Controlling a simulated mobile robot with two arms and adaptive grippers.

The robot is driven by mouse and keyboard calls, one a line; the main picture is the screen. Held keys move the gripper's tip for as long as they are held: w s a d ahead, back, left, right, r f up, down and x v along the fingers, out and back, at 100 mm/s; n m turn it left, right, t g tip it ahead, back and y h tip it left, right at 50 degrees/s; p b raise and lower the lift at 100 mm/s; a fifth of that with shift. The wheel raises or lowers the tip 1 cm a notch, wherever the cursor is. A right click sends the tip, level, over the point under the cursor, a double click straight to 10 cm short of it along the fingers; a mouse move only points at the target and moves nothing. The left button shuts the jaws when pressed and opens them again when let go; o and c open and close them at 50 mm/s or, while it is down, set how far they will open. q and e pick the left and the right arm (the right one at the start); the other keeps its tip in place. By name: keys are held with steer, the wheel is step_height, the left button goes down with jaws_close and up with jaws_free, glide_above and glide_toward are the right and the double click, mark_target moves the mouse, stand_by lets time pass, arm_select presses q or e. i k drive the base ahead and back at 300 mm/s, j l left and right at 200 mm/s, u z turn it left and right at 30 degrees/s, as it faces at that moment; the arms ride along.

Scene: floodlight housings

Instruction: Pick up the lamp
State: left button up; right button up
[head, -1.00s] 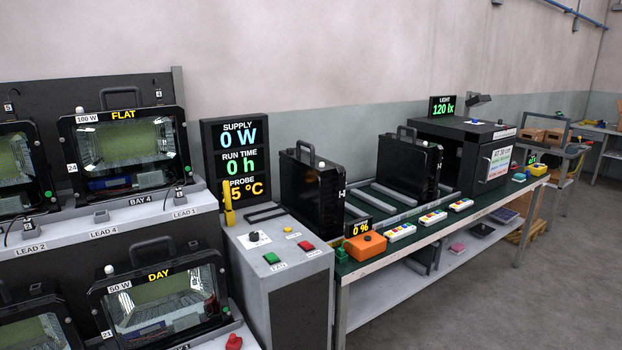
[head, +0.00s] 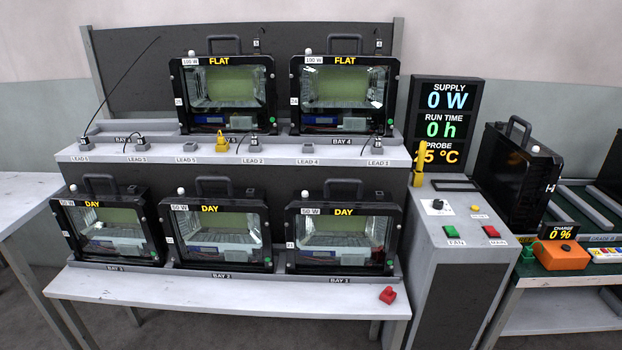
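Several black floodlight lamps with top handles stand in a two-tier rack in the head view. Two "100 W FLAT" lamps, a left one (head: 228,92) and a right one (head: 343,92), stand on the upper shelf. Three "50 W DAY" lamps, a left one (head: 108,225), a middle one (head: 217,232) and a right one (head: 341,233), stand on the lower shelf in bays 1 to 3. Another black housing (head: 512,180) stands right of the supply display, its front turned away. Which lamp is meant cannot be told. Neither gripper is in view.
A grey cabinet (head: 452,270) with green and red buttons stands right of the rack, below the supply display (head: 446,122). A red item (head: 387,295) lies on the lower shelf edge. An orange charge box (head: 560,254) sits on the right bench. Upper bay left is empty.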

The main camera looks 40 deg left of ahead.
mark_target(228, 229)
steer(key=u, duration=1.75)
